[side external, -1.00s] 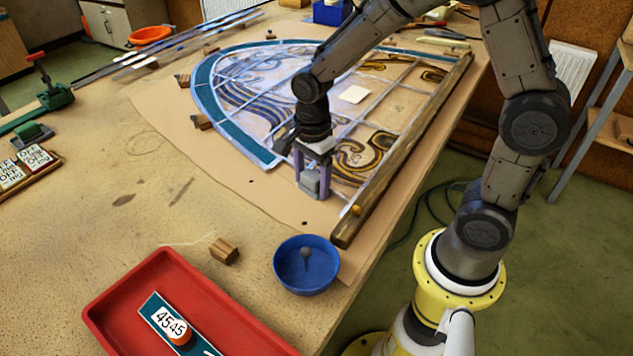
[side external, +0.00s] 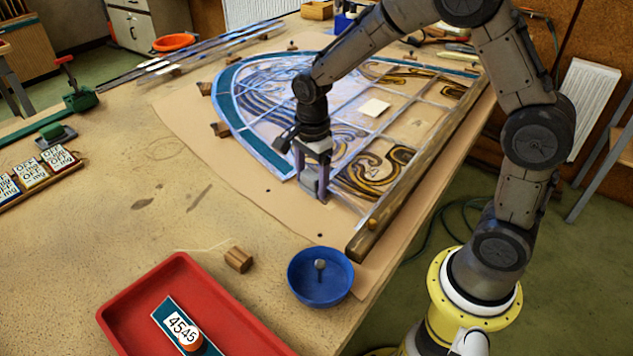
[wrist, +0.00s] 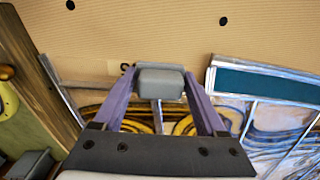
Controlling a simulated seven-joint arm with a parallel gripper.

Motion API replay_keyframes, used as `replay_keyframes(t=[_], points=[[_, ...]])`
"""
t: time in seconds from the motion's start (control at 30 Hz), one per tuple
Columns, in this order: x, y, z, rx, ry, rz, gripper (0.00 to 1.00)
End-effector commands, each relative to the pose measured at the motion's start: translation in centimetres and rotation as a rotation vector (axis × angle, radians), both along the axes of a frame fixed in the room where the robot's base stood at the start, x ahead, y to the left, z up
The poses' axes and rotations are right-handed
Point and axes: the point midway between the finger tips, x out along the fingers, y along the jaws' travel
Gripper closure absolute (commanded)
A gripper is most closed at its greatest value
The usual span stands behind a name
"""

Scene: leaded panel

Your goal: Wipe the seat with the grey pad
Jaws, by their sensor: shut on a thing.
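My gripper (side external: 314,192) is shut on the grey pad (wrist: 160,82), which sits between both fingertips in the wrist view. In the side view the pad is low over the panel's near corner; I cannot tell whether it touches. The seat appears to be the bare gap (wrist: 95,72) between the end of the teal border (wrist: 265,84) and the wooden batten (side external: 420,165). The pad hides part of this gap. A small dark mark shows beside the pad. A teal piece labelled 4545 (side external: 172,310) lies in the red tray (side external: 122,318).
A blue bowl (side external: 300,290) with a small knobbed item and a wooden block (side external: 238,260) stand near the panel's corner. The batten edges the panel on the right. Several lettered tiles (side external: 32,173) lie at far left. The table between is mostly clear.

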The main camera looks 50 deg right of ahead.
Motion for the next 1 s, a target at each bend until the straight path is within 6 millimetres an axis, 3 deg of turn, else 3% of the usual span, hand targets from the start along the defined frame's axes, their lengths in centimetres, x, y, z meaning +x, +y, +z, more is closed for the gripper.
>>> replay_keyframes(t=[0.37,1.0], points=[[1.0,-0.2,0.0,0.0,0.0,0.0,0.87],[-2.3,0.5,-0.3,0.0,0.003,0.001,0.87]])
